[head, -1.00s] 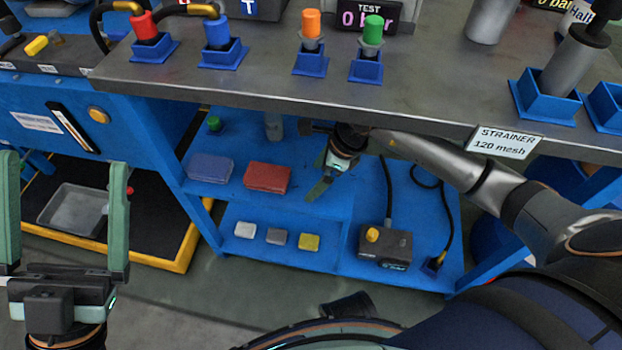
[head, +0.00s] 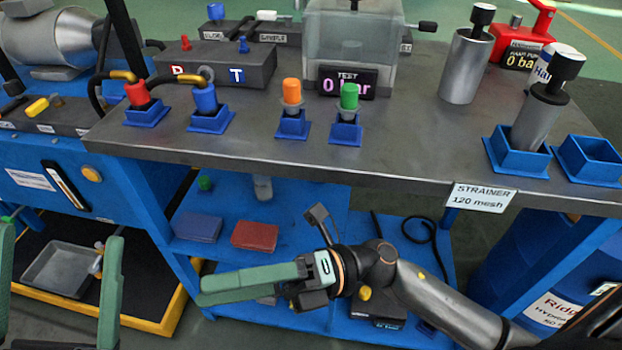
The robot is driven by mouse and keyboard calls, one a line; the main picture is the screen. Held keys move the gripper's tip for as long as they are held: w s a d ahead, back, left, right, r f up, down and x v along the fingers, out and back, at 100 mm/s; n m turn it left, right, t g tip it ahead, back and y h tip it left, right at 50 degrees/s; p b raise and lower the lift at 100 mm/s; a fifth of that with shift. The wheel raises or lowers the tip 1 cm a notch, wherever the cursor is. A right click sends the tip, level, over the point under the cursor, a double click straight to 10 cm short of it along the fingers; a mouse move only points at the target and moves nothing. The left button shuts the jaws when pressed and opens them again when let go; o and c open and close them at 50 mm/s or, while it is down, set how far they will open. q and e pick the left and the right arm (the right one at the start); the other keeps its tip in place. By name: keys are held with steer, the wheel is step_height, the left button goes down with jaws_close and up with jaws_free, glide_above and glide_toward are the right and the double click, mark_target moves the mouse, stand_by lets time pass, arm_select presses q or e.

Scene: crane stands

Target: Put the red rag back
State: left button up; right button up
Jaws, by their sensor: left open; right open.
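The red rag (head: 254,236) lies folded flat on the upper blue shelf under the bench, just right of a folded blue rag (head: 198,228). My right gripper (head: 203,291) is open and empty. Its green fingers point left, in front of and below the red rag in the picture, and one finger largely covers the other. My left gripper (head: 62,234) is open and empty at the bottom left, fingers up, well left of the rags.
The steel bench top (head: 400,145) overhangs the shelves and carries blue holders, plugs and a steel cylinder (head: 467,65). A blue drum (head: 540,300) stands at the lower right. A grey tray (head: 62,270) lies in the yellow-edged black bay at the left.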

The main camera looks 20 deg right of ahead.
steer(key=w+d+r+m+t+h, duration=0.1)
steer(key=d+r+m+t+h, duration=0.2)
steer(key=m+t, duration=0.7)
steer(key=w+d+r+m+t+h, duration=0.1)
steer(key=d+r+m+t+h, duration=0.2)
steer(key=m, duration=1.4)
steer(key=d+r+t, duration=0.4)
steer(key=d+t, duration=0.1)
steer(key=t, duration=0.2)
steer(key=shift+d+r, duration=0.15)
steer(key=shift+d, duration=0.15)
